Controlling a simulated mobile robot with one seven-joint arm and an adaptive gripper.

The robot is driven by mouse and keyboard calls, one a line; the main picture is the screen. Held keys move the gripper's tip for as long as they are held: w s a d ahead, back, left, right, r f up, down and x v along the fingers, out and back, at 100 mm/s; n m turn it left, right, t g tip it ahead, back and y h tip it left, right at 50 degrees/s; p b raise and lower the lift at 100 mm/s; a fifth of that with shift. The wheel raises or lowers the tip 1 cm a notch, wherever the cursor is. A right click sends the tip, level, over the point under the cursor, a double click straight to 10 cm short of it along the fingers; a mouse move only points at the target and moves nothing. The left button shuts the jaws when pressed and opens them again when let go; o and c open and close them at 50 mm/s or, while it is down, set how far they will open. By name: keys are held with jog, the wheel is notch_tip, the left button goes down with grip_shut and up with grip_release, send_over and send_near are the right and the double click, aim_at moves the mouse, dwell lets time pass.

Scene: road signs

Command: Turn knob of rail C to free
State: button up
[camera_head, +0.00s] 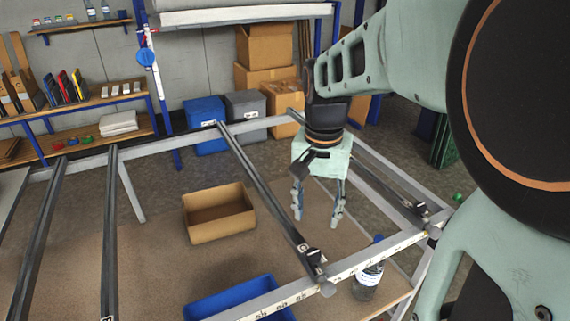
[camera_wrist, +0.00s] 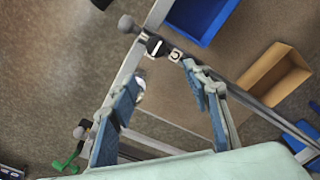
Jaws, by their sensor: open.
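Rail C (camera_head: 262,185) is a dark bar across the pale frame, and the wrist view shows its white "C" label (camera_wrist: 175,55). Its grey knob (camera_head: 327,288) sits at the near end, just outside the front bar; it also shows in the wrist view (camera_wrist: 126,23). A dark fitting (camera_head: 312,255) with a pale mark joins rail and bar; I cannot read the knob's setting. My gripper (camera_head: 318,218) is open and empty, pointing down, farther back than the knob and apart from it. In the wrist view its fingertips (camera_wrist: 160,80) lie below the label.
Another rail (camera_head: 385,185) with its own knob (camera_head: 434,232) is at the right. A bottle (camera_head: 368,282) stands near the front bar. A cardboard box (camera_head: 218,213) and a blue bin (camera_head: 240,300) sit lower, inside the frame. More rails (camera_head: 110,230) cross at the left.

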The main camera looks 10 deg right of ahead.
aim_at(313, 252)
jog(key=f, duration=0.7)
jog(key=s+f, duration=0.1)
jog(key=f, duration=0.3)
jog(key=shift+a, duration=0.1)
jog(key=shift+c, duration=0.3)
jog(key=c, duration=1.1)
